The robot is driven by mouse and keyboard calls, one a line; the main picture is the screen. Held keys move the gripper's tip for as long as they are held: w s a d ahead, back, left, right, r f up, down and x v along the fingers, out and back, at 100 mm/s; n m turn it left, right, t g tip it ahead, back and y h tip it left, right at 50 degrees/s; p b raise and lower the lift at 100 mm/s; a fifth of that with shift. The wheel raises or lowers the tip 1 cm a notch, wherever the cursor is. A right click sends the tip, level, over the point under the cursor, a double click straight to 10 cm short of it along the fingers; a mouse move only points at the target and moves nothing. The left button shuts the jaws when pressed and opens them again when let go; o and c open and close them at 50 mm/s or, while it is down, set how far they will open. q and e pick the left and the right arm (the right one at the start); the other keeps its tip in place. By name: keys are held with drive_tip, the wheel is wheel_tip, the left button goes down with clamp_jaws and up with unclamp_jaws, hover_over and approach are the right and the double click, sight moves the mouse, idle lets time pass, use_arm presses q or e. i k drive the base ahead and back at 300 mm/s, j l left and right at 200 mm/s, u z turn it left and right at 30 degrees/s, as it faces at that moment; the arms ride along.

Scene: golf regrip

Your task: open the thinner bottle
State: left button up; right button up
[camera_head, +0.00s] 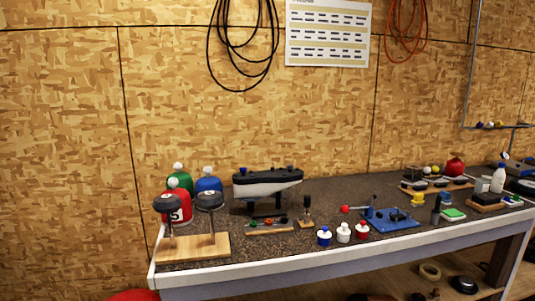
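A slim white bottle (498,178) with a dark upper part stands upright towards the right end of the workbench. Three larger rounded containers with light tops stand at the bench's left end: a green one (179,183), a blue one (208,186) and a red one (176,206). Three small white-topped bottles stand near the front edge: blue (323,238), white (343,234) and red (362,232). Labels are too small to read, so I cannot tell for certain which holds thinner. Neither of my grippers is in view.
The dark-topped workbench (280,247) has a pale front edge. A wooden stand (195,248) with two dark knobs partly hides the red container. A black-and-white device (267,184), a blue fixture (391,221) and small items crowd the top. A lower shelf (400,283) shows beneath.

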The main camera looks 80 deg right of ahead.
sight(499, 176)
drive_tip(key=z, duration=4.25)
drive_tip(key=i+l+u, duration=0.15)
drive_tip(key=u, duration=0.2)
drive_tip(key=i+l+u, duration=0.15)
drive_tip(key=l+u, duration=0.2)
drive_tip(key=i+l+u, duration=0.1)
drive_tip(key=l, duration=0.25)
drive_tip(key=i+l, duration=0.2)
drive_tip(key=l, duration=0.2)
drive_tip(key=i+l+u, duration=0.15)
drive_tip(key=l, duration=0.25)
drive_tip(key=i+l+u, duration=0.1)
drive_tip(key=l, duration=0.3)
drive_tip(key=i+l, duration=0.15)
drive_tip(key=l, duration=0.25)
drive_tip(key=i+l+u, duration=0.15)
drive_tip(key=l, duration=0.25)
